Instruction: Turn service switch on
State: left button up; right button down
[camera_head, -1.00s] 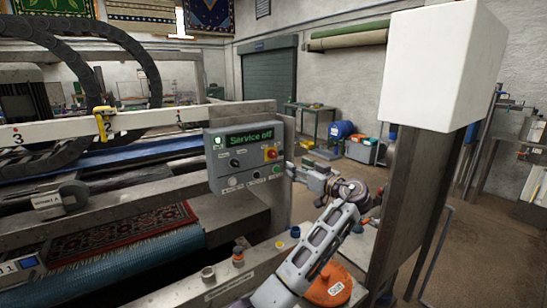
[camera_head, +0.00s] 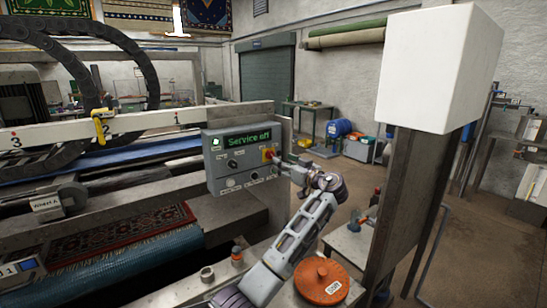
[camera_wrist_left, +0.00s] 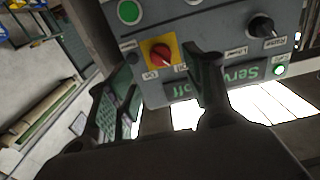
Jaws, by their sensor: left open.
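The grey control panel (camera_head: 222,170) stands on the machine's near end, its green display (camera_head: 248,139) reading "Service off". A red rotary switch on a yellow plate (camera_head: 268,154) sits at the panel's right side. In the left wrist view the red switch (camera_wrist_left: 160,54) shows upside down with the panel, lying between my two fingers. My left gripper (camera_head: 282,164) is open in front of the panel's right edge, close to the switch; I cannot tell whether a finger touches it. My right gripper is out of view.
A black knob (camera_wrist_left: 262,27) and a green button (camera_wrist_left: 129,12) sit near the switch. A lit green lamp (camera_head: 216,142) is on the panel. An orange round lid (camera_head: 321,281) lies below my arm. A metal post with a white box (camera_head: 438,70) stands at the right.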

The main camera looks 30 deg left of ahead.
aim_at(271, 155)
pick_arm(q)
jog(key=p+x, duration=0.1)
jog(key=x, duration=0.6)
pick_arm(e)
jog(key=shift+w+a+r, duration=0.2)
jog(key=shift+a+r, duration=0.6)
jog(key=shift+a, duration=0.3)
